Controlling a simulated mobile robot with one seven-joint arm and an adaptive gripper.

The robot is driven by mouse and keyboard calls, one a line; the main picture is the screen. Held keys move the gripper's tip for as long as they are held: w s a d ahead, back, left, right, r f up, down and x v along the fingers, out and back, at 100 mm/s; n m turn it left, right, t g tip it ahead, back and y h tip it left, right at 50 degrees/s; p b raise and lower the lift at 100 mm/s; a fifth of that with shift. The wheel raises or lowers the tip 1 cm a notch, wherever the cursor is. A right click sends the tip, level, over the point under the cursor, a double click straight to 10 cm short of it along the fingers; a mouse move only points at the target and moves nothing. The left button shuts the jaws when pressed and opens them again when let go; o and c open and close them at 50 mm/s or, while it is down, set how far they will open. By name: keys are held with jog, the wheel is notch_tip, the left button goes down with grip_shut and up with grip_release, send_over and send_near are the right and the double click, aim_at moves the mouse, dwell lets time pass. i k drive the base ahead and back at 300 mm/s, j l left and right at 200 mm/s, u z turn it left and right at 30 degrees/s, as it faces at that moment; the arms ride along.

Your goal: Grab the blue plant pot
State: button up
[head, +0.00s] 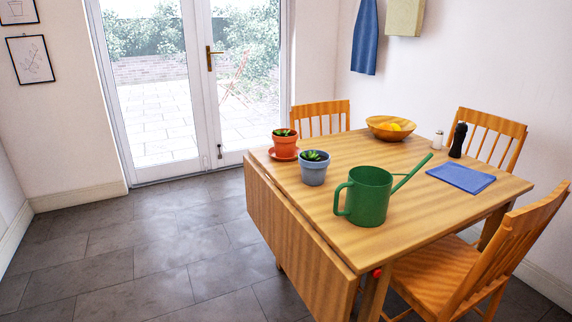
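The blue plant pot (313,172) is a grey-blue pot with a small green succulent in it. It stands upright on the wooden table (408,215), near the table's left edge. A terracotta pot (284,147) with a similar plant stands on a saucer just behind and to the left of it. A green watering can (368,196) stands in front and to the right of it, with its spout pointing right. My gripper does not show in the head view.
The grey tiled floor (140,255) at the left is clear.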

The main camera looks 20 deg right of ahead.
aim_at(313, 163)
jog(key=i+z, duration=0.25)
jog(key=i, duration=0.3)
jog(key=i+j+z, duration=0.25)
jog(key=i, duration=0.3)
